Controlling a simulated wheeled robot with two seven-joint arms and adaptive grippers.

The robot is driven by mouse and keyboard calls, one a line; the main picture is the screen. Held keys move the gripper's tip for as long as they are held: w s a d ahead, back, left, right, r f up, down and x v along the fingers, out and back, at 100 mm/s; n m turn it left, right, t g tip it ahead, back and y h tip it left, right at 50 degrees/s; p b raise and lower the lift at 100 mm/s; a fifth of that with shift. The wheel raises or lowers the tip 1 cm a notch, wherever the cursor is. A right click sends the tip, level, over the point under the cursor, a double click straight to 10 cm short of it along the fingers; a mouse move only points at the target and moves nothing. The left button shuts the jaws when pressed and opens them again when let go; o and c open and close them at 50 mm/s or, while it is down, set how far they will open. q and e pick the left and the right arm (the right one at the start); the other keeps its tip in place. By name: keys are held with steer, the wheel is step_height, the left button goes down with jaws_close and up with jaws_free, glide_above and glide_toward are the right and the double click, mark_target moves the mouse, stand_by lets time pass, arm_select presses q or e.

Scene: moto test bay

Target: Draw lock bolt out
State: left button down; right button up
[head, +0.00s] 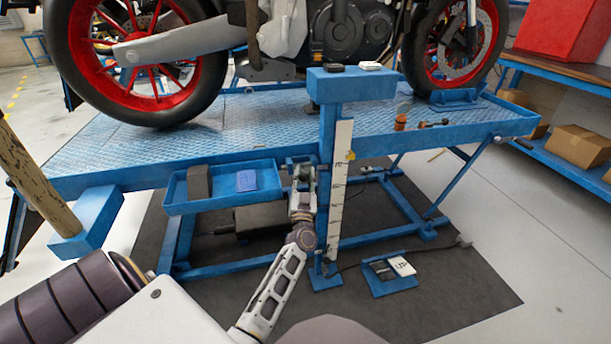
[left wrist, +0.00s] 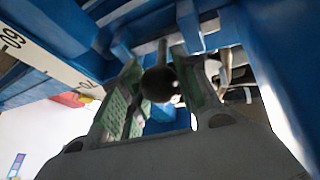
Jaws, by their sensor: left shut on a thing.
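My left gripper (head: 303,172) is beside the blue upright post (head: 328,120) with the white scale, just under the lift table's near edge. In the left wrist view, the lock bolt's dark round knob (left wrist: 160,84) sits between the green-padded fingers of the left gripper (left wrist: 158,92), which is shut on it. A thin rod runs from the knob toward blue metal parts. The far end of the bolt is hidden there. In the head view the gripper and post hide the bolt. My right gripper is not in view.
The lift table (head: 100,150) carries a motorcycle (head: 330,30). A blue tray (head: 215,205) hangs close left of my gripper. The post's white scale (head: 340,190) is close right. A small blue floor plate (head: 390,275) lies right of the post's foot.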

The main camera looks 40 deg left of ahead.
arm_select(q)
steer(key=shift+s+a+f, duration=0.1)
steer(key=shift+s+a, duration=0.05)
steer(key=c, duration=1.3)
jaws_free()
steer(key=shift+o, duration=1.3)
steer(key=shift+s, duration=0.15)
steer(key=shift+s+d+f, duration=0.2)
steer(key=shift+s+d, duration=0.2)
steer(key=v, duration=0.6)
steer(key=shift+s, duration=0.1)
